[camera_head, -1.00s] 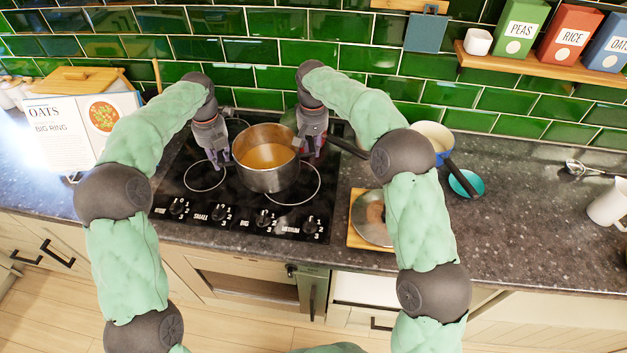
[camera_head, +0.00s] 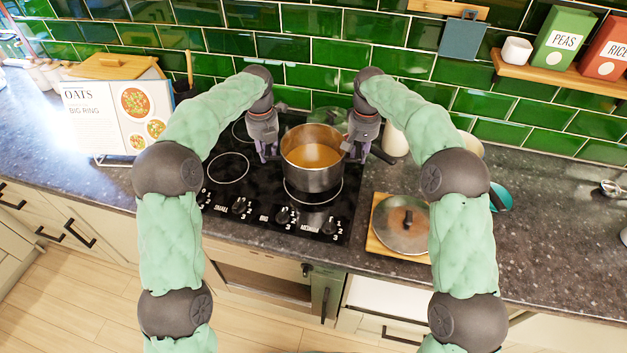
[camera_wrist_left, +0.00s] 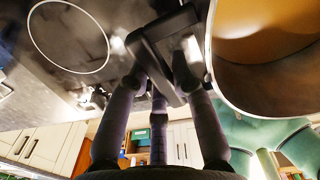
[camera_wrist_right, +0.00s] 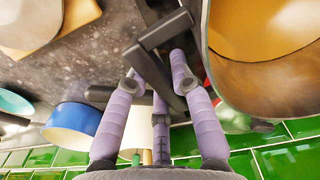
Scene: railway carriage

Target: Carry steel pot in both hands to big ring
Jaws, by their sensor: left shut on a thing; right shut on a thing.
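The steel pot (camera_head: 312,177), upright with orange-brown contents, is between my two grippers at the front right of the black hob. My left gripper (camera_head: 268,156) is shut on its left side handle; the left wrist view shows the black handle (camera_wrist_left: 170,50) in the fingers. My right gripper (camera_head: 352,150) is shut on the opposite handle (camera_wrist_right: 160,48). A ring (camera_head: 314,199) shows under the pot's front; whether the pot touches the glass is unclear. Another ring (camera_head: 228,168) lies empty to the left. Knob labels read SMALL, BIG and MEDIUM.
A glass lid (camera_head: 402,232) lies on a wooden board right of the hob. A dark pan handle points toward my right gripper. A recipe stand (camera_head: 105,118) reading "OATS, BIG RING" stands left. Green tiles (camera_head: 340,55) close the back.

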